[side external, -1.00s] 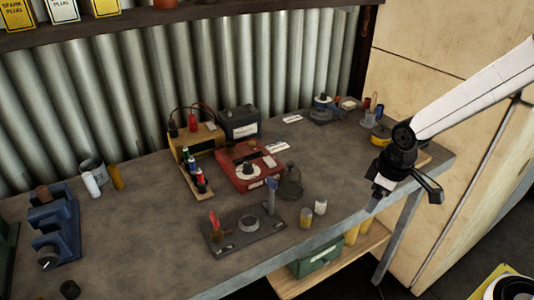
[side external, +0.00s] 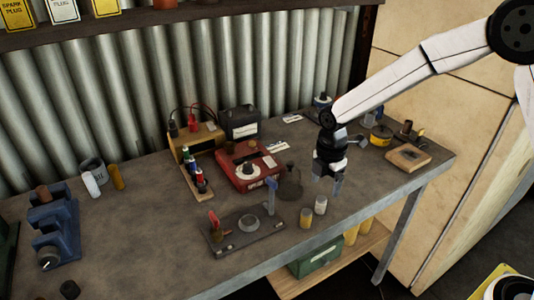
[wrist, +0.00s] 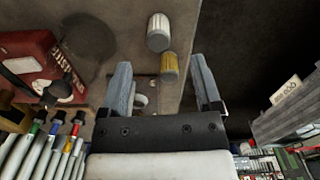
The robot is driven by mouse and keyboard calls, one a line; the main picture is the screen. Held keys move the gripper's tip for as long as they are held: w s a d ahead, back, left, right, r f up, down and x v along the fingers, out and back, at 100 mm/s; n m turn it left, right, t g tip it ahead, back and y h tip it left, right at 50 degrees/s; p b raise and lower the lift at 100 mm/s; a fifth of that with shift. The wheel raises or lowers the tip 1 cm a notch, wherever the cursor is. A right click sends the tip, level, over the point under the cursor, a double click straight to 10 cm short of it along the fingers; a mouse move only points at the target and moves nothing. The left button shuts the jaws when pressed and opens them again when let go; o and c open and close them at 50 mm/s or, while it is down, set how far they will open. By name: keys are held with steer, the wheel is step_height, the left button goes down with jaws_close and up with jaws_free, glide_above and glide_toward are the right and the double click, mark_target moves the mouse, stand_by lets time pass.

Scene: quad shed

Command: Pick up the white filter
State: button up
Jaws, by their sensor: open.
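The white filter (side external: 320,205), a small pleated upright cylinder, stands on the bench near its front edge. It shows at the top of the wrist view (wrist: 158,32). A yellow filter (side external: 306,218) of similar shape stands close beside it, to the left and nearer the edge, and also shows in the wrist view (wrist: 169,67). My gripper (side external: 329,182) points down just above and behind the white filter in the side view. Its jaws are open and empty, with the two fingers spread apart in the wrist view (wrist: 160,66).
A red box (side external: 248,166), a dark round object (side external: 290,184) and a dark tray (side external: 240,232) with fittings lie left of my gripper. The bench's front edge is close.

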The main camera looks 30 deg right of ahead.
mark_target(322, 199)
steer(key=shift+f, duration=1.35)
steer(key=shift+f, duration=0.1)
steer(key=shift+w+f, duration=0.1)
steer(key=shift+f, duration=2.4)
jaws_close()
